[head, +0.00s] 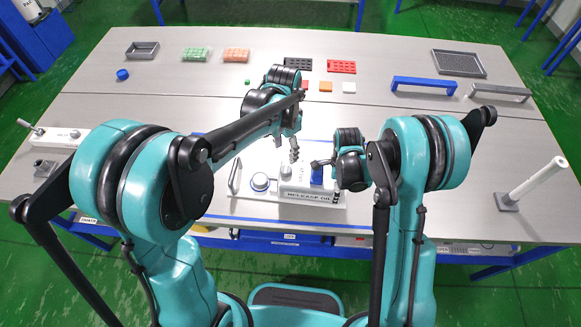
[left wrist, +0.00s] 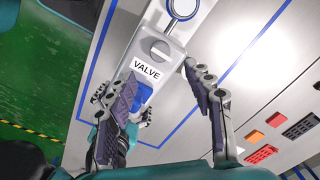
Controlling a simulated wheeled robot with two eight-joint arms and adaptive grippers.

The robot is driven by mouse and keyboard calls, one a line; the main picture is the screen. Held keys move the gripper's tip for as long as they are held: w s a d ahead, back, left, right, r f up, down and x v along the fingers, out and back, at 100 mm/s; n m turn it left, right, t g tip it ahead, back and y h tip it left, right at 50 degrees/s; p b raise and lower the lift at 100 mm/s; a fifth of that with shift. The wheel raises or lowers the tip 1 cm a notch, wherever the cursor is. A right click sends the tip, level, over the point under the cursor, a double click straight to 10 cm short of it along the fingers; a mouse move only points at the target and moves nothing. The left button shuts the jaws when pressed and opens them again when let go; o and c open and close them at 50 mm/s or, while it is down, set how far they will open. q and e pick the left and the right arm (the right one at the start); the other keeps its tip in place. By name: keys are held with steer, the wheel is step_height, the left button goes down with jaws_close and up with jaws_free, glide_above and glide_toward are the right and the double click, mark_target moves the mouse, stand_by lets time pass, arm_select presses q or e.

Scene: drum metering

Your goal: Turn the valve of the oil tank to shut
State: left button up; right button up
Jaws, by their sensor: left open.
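A long white box (head: 312,199) with a "RELEASE OIL" label on its front sits near the table's front edge. In the left wrist view the box's top carries a "VALVE" label (left wrist: 147,68), a round grey knob (left wrist: 159,49) and a blue part (left wrist: 142,97). The blue part also shows in the head view (head: 317,175). My left gripper (head: 294,150) is above the box; in the left wrist view its spread, empty fingers (left wrist: 162,72) frame the label. My right gripper (head: 318,163) is low beside the blue part; whether it touches it is unclear.
A white post (head: 535,182) stands at the right. Trays, coloured blocks and a blue bracket (head: 424,85) lie farther back. The table between is mostly clear.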

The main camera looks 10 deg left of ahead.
mark_target(286, 169)
arm_select(q)
step_height(286, 169, down, 10)
steer(key=shift+r, duration=0.1)
steer(key=c, duration=1.2)
